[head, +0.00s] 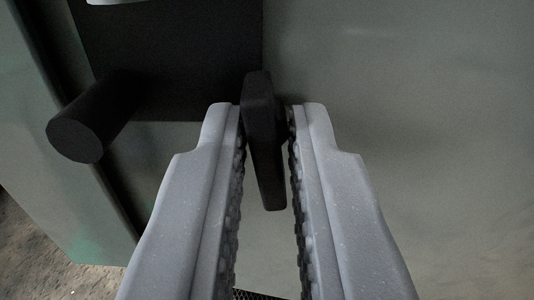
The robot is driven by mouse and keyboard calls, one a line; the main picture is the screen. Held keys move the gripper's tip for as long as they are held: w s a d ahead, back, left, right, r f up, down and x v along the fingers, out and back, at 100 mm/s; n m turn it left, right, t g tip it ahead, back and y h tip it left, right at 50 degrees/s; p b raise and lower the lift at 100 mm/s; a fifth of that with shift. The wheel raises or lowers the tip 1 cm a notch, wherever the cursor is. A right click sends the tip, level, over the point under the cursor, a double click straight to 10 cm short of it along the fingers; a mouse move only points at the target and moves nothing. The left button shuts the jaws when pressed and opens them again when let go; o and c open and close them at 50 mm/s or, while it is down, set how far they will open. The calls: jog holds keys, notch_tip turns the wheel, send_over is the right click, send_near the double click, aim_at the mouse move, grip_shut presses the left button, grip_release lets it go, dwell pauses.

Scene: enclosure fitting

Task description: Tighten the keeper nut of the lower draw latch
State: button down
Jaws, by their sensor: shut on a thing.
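A dark, flat, bar-shaped piece (264,140), seemingly the keeper nut's handle, stands upright between the fingertips of my gripper (265,125). My gripper's two grey fingers with ridged pads are shut on it near its upper part. Its lower end hangs free between the fingers. Behind it is a dark plate (190,60) on the grey-green enclosure face, seemingly part of the latch. How the bar joins the latch is hidden by the bar and my fingers.
A dark round peg (78,138) sticks out from the plate toward me at the left. The enclosure's smooth panel (430,120) is clear on the right. A panel edge runs down the left, with rough floor (40,250) beyond it. A pale part shows at the top edge.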

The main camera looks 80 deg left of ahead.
jog(key=shift+s+f, duration=0.1)
jog(key=shift+f, duration=0.15)
jog(key=c, duration=1.5)
grip_release()
jog(key=shift+o, duration=0.2)
jog(key=shift+r, duration=0.1)
jog(key=d+b, duration=0.3)
jog(key=d, duration=1)
jog(key=shift+s+d, duration=0.4)
